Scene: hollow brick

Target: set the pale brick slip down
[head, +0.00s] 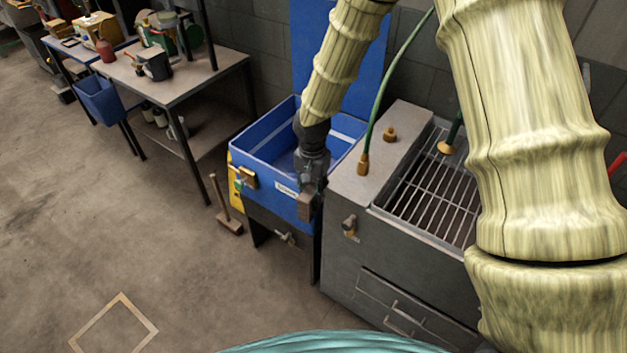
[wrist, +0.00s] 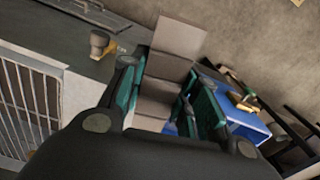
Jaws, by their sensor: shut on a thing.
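My gripper (head: 310,184) hangs at the front right corner of the blue tub, pointing down. It is shut on the pale brick slip, which shows as a small grey-brown block (head: 305,206) below the fingers in the head view. In the wrist view the slip (wrist: 168,78) is a long grey-beige piece with cross lines, between the two teal-and-black fingers. Its far end looks lighter. The slip appears held in the air, in front of the tub's wall; I see no contact beneath it.
The blue tub (head: 264,178) stands left of a grey metal unit (head: 345,262) with a slatted grate (head: 430,190). A mallet (head: 228,216) stands on the floor beside the tub. A workbench (head: 205,77) is behind left. A pale square outline (head: 122,296) marks open floor at front left.

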